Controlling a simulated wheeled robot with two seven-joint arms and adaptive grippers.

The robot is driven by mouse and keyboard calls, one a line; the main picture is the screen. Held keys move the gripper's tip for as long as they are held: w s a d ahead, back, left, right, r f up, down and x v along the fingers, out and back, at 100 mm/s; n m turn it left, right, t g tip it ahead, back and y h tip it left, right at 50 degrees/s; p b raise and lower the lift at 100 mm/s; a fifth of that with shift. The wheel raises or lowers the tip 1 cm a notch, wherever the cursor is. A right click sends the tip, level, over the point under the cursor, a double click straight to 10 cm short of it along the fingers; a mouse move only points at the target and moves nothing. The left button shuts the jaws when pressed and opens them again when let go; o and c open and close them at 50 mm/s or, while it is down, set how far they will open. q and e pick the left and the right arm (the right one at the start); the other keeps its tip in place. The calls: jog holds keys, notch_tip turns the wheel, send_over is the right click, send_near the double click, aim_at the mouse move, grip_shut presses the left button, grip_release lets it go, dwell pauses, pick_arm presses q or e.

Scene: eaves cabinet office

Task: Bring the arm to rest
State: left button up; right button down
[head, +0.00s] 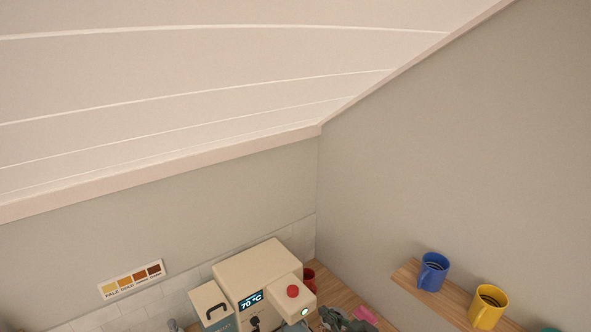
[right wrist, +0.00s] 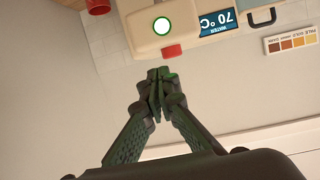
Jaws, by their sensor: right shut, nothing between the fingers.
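My right gripper (head: 335,318) shows at the bottom edge of the head view, just right of the front of a cream machine (head: 244,275). Most of the arm behind it is out of the frame. In the right wrist view the gripper's two dark fingers (right wrist: 157,78) meet at their tips, with nothing between them. There the machine's lit green button (right wrist: 162,25) and red knob (right wrist: 171,51) appear close beyond the fingertips. I cannot tell the exact gap. My left gripper is not in view.
A blue mug (head: 432,271) and a yellow mug (head: 487,306) stand on a wooden shelf (head: 408,272) at the right wall. A pink item (head: 364,315) lies near the gripper. The sloped ceiling (head: 200,80) hangs over the back.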

jog(key=s+d+f+m+g+h, duration=0.25)
jog(key=s+d+f, duration=0.55)
jog(key=s, duration=0.4)
jog(key=s+d+f+m+g+h, duration=0.25)
jog(key=s+d+f, duration=0.55)
jog(key=s, duration=0.4)
jog(key=s+d+f+m+g+h, duration=0.1)
jog(key=s+d+f+g+h, duration=0.2)
jog(key=s+d+f, duration=0.55)
jog(key=s+f+g+b, duration=0.1)
jog(key=s+f+b, duration=0.15)
jog(key=f, duration=1.05)
jog(key=s+f+b, duration=0.1)
jog(key=f+b, duration=0.3)
jog(key=f, duration=0.9)
jog(key=s+f+g+b, duration=0.15)
jog(key=f+b, duration=0.25)
jog(key=f, duration=1)
jog(key=s+f+n+b, duration=0.1)
jog(key=s+f+b, duration=0.6)
jog(key=s+f, duration=1.3)
notch_tip(320, 180, down, 4)
jog(key=shift+a+f+g+b, duration=0.1)
jog(key=shift+a+g+b, duration=0.2)
jog(key=shift+g+b, duration=0.05)
